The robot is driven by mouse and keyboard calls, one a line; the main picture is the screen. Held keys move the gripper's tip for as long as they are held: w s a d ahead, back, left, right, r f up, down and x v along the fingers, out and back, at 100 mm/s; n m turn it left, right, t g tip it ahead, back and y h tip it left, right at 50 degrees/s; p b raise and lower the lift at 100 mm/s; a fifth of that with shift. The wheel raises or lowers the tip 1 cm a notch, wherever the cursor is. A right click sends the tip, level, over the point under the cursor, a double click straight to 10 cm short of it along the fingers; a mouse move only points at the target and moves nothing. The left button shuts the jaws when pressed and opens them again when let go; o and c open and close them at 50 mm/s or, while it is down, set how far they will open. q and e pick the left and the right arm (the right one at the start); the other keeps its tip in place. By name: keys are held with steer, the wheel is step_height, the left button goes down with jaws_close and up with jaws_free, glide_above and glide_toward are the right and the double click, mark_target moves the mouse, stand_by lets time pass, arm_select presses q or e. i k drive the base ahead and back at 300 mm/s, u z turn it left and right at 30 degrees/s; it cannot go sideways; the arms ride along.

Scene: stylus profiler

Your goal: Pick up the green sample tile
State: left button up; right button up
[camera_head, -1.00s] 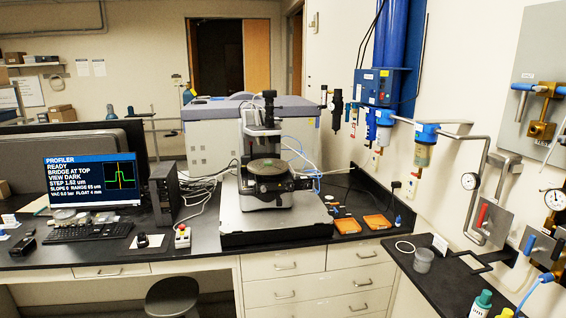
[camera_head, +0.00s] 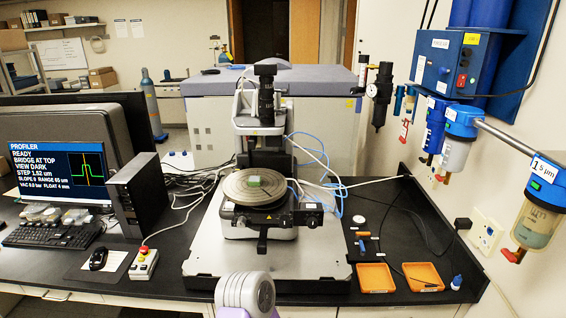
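The green sample tile (camera_head: 254,182) is a small block lying on the round grey stage (camera_head: 238,189) of the profiler, near its middle. The profiler's dark optical head (camera_head: 264,95) stands upright behind and above the stage, with a visible gap over the tile. Neither of my grippers shows. A rounded grey and purple part at the bottom centre looks like part of my arm, but no fingers are visible on it.
Two orange trays (camera_head: 375,278) and small tools lie right of the profiler's base plate (camera_head: 200,266). A control box with a red button (camera_head: 144,263), a mouse (camera_head: 98,259) and a computer tower (camera_head: 140,195) stand left. Blue filters (camera_head: 459,122) hang at the right wall.

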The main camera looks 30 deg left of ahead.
mark_target(254, 180)
steer(key=i, duration=0.2)
steer(key=u, duration=0.95)
